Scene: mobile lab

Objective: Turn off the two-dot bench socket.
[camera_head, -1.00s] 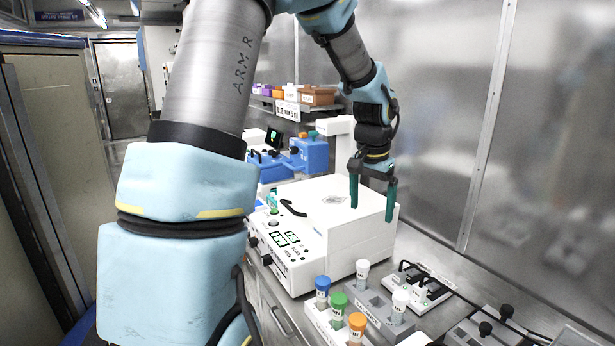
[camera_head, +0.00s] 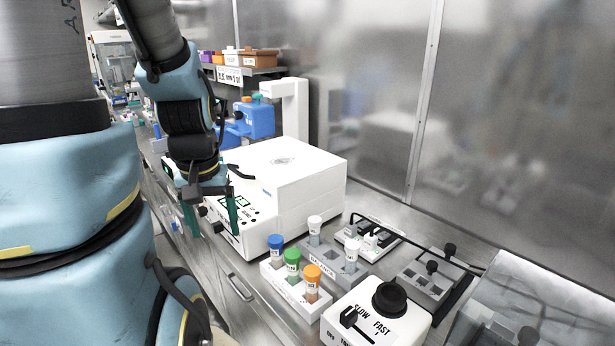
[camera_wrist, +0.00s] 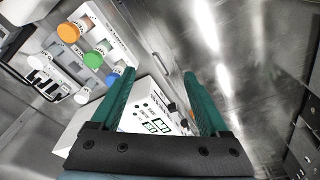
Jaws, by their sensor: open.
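The white machine (camera_head: 290,185) stands between my gripper and the back wall. Racks with capped tubes (camera_head: 293,262), a SLOW/FAST knob box (camera_head: 376,318), a grey block with black knobs (camera_head: 430,278) and a clear cover (camera_head: 530,305) crowd the bench's right side.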

